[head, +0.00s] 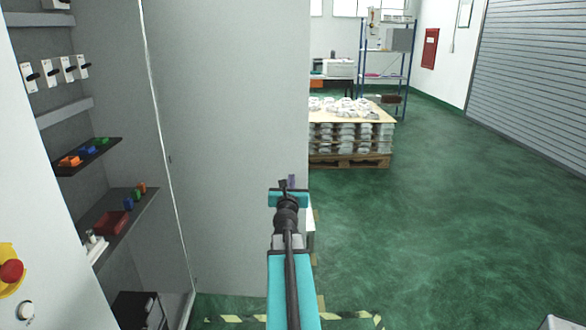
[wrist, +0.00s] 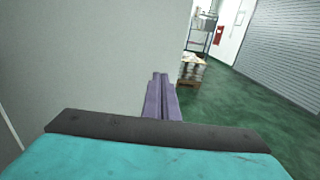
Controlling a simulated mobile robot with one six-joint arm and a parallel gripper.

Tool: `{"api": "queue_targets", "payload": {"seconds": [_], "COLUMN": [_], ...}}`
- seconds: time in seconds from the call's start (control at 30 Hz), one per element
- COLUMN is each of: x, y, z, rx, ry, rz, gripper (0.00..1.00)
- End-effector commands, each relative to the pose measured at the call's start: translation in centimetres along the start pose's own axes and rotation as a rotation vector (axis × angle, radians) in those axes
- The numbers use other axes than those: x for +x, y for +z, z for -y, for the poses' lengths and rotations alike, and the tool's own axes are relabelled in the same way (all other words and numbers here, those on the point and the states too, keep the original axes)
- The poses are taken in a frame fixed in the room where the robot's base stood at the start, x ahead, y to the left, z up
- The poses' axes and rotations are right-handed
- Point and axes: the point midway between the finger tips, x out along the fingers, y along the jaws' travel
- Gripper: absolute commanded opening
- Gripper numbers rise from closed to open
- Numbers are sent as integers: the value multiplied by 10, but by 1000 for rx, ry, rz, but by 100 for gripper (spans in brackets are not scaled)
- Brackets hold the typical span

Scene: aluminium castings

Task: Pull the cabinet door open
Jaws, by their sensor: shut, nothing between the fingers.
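The cabinet door (head: 225,130) is a tall, plain light grey panel standing swung out from the cabinet (head: 75,190), whose inside shows at the left. The door panel also fills the left of the wrist view (wrist: 80,60). My gripper (head: 291,181) is in front of the panel near its right, free edge. Its purple fingers (wrist: 160,82) are together and hold nothing. In the wrist view they point along the panel towards that edge; whether they touch it I cannot tell. I see no handle on the door.
Cabinet shelves (head: 90,155) hold small coloured parts and a red bin (head: 112,224). A red emergency button (head: 11,272) is at the far left. A pallet (head: 350,161) of castings stands beyond the door. The green floor (head: 450,220) at right is clear up to the roller shutter (head: 535,80).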

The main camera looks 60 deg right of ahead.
Motion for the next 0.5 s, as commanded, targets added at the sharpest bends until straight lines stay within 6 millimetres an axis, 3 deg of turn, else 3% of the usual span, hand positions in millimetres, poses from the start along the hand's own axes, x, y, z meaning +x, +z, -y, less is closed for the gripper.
{"api": "queue_targets", "payload": {"seconds": [0.5], "x": [28], "y": [0], "z": [-1], "rx": [2], "ry": [0], "rz": [-1], "gripper": [0]}}
